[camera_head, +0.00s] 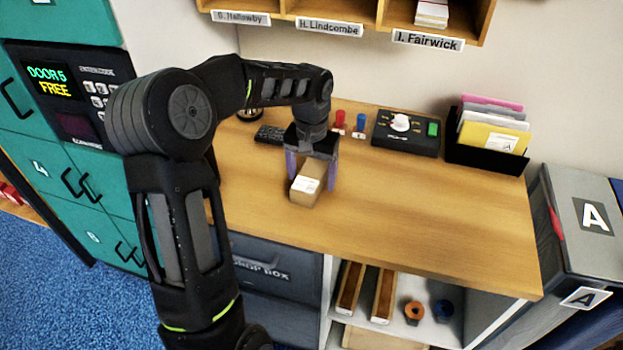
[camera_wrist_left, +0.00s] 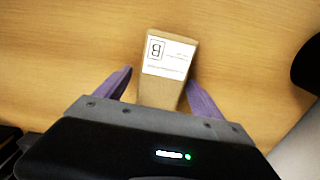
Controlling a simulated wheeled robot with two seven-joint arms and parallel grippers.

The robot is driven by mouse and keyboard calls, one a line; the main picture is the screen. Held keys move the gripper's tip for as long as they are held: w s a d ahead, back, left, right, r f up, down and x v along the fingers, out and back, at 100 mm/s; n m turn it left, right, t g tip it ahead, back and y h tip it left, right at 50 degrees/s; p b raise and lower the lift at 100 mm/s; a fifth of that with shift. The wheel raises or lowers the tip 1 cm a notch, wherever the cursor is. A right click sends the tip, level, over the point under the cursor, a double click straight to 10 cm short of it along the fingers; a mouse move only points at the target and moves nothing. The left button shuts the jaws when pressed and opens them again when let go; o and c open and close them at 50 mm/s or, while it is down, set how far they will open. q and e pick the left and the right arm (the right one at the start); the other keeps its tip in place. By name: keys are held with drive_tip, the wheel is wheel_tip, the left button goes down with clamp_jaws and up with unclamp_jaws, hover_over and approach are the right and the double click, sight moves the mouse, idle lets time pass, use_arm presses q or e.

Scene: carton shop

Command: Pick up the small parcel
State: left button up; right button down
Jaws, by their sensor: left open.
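The small parcel (camera_head: 307,187) is a brown box with a white label, resting on the wooden counter. My left gripper (camera_head: 311,184) is open and points down over it, with one purple finger on each side. In the left wrist view the parcel (camera_wrist_left: 167,68) shows its label with a letter B, between the two fingers of the left gripper (camera_wrist_left: 158,90). Gaps show between the fingers and the parcel there. Part of the parcel is hidden under the gripper body. My right gripper is not in view.
The wooden counter (camera_head: 430,210) is clear to the right of the parcel. Behind stand a black device (camera_head: 407,133) with a green button, a file holder (camera_head: 487,155) with envelopes, and red and blue pieces (camera_head: 340,119). Teal lockers (camera_head: 60,185) stand at the left.

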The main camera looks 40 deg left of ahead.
sight(311, 173)
use_arm(q)
drive_tip(key=shift+c, duration=0.5)
drive_tip(key=c, duration=1.6)
drive_tip(key=shift+r, duration=0.1)
wheel_tip(311, 173, up, 10)
drive_tip(key=shift+f+b, duration=0.1)
drive_tip(key=shift+b, duration=0.45)
